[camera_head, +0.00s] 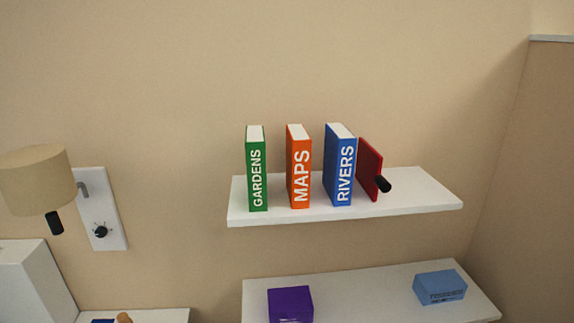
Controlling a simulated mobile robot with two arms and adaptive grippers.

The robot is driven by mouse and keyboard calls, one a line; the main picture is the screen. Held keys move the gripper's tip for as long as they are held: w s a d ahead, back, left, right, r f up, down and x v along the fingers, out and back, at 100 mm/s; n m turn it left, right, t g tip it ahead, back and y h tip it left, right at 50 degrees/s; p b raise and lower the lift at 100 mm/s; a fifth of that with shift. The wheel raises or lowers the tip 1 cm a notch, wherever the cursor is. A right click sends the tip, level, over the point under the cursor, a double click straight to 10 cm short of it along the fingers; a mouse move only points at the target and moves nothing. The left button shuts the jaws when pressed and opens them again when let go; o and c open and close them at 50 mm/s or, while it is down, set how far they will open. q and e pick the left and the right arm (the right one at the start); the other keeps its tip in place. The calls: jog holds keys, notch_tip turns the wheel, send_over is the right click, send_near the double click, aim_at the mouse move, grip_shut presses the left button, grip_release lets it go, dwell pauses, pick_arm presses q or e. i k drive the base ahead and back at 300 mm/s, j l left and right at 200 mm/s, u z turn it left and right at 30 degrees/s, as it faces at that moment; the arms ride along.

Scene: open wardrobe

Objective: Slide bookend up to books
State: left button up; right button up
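Three books stand upright on the upper white shelf (410,192). The green GARDENS book (257,170) is at the left, the orange MAPS book (299,167) in the middle and the blue RIVERS book (341,165) at the right, with gaps between them. The red bookend (369,168) stands just right of the blue book, and its left edge is partly behind that book. I cannot tell if they touch. A short black knob (383,184) sticks out at the bookend's lower right. Neither of my grippers is in view.
The upper shelf is bare right of the bookend. A lower white shelf (365,290) holds a purple box (290,304) and a light blue box (440,287). At the left are a beige lamp (38,180) and a white wall plate (103,205).

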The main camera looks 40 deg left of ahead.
aim_at(368, 163)
jog(key=u, duration=1.05)
